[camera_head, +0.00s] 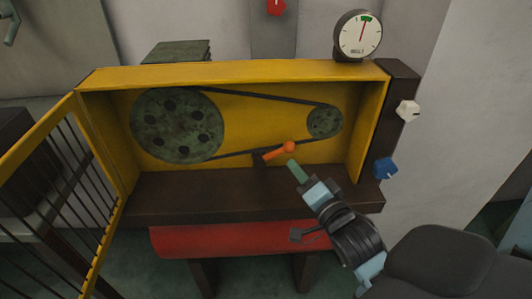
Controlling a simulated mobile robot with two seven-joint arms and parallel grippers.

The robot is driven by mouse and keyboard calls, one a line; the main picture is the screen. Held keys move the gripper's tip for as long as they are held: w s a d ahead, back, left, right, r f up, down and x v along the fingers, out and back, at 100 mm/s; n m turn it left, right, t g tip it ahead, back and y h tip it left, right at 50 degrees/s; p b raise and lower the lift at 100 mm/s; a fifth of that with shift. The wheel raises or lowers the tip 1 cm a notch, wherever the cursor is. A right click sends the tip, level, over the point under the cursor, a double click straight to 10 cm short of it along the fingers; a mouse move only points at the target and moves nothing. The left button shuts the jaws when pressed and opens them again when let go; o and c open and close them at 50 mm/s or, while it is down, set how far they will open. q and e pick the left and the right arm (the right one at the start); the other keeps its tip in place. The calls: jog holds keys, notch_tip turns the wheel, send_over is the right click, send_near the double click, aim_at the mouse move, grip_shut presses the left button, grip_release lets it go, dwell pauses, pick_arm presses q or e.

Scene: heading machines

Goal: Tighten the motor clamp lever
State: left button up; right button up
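The orange clamp lever (274,153) with a round knob at its right end sits low inside the yellow housing (230,75), below the belt. It slopes up to the right from a dark pivot. My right gripper (297,171) comes in from the lower right. Its green fingertips are just below and right of the knob, and appear apart from it. The fingers overlap in this view, so their opening cannot be told. My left gripper is not in view. A dial gauge (356,38) on top has its needle near a green band.
A belt (265,97) runs around a large pulley (178,125) and a small pulley (324,121). The barred yellow door (75,175) stands open at left. White (407,110) and blue (386,169) knobs are on the right side. A red panel (220,241) lies below the ledge.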

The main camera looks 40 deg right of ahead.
aim_at(283, 153)
jog(key=shift+r, duration=0.1)
jog(key=shift+w, duration=0.2)
jog(key=shift+w+d, duration=0.2)
jog(key=shift+w, duration=0.95)
jog(key=shift+w+d, duration=0.25)
jog(key=shift+w, duration=0.95)
jog(key=shift+w+d, duration=0.2)
jog(key=shift+w, duration=0.95)
grip_shut()
